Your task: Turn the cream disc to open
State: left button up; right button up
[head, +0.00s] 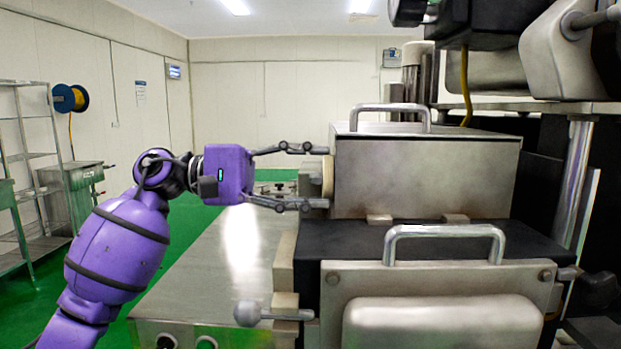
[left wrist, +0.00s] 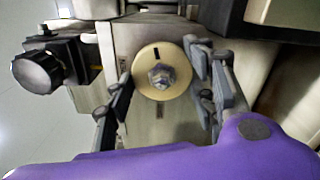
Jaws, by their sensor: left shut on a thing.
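The cream disc (head: 328,176) is on the left side of a steel box (head: 425,178) in the head view. In the left wrist view the disc (left wrist: 177,89) faces me, with a metal hex nut (left wrist: 161,76) at its centre and a short dark mark near its upper rim. A second dark mark is on the steel face below it. My left gripper (head: 322,177) reaches in level from the left, with one finger above the disc and one below. It is shut on the disc's rim. My right gripper is out of view.
A black knob (left wrist: 37,72) is left of the disc in the left wrist view. A steel table (head: 215,262) lies under my left gripper. A metal handle (head: 390,107) tops the box, and another handle (head: 444,231) stands in front. A ball-ended lever (head: 247,313) sticks out below.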

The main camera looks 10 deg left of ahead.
pick_arm(q)
jog(key=n+p, duration=0.1)
jog(key=n, duration=0.4)
jog(key=n+p, duration=0.1)
jog(key=n, duration=0.4)
jog(key=n+p, duration=0.1)
jog(key=n, duration=0.4)
jog(key=shift+w+a+r+p, duration=0.15)
jog(key=shift+w+r+p, duration=0.1)
jog(key=shift+p, duration=0.15)
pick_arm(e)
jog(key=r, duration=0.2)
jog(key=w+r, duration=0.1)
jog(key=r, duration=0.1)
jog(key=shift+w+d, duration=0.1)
pick_arm(q)
jog(key=shift+f+n, duration=0.1)
jog(key=shift+n, duration=0.2)
jog(key=o, duration=0.9)
jog(key=shift+c, duration=0.2)
jog(key=shift+o, duration=1.3)
jog(key=shift+f, duration=0.15)
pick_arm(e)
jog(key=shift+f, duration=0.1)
pick_arm(q)
jog(key=s+a, duration=0.2)
jog(key=a, duration=0.9)
jog(key=shift+s+a, duration=0.25)
jog(key=shift+a, duration=0.1)
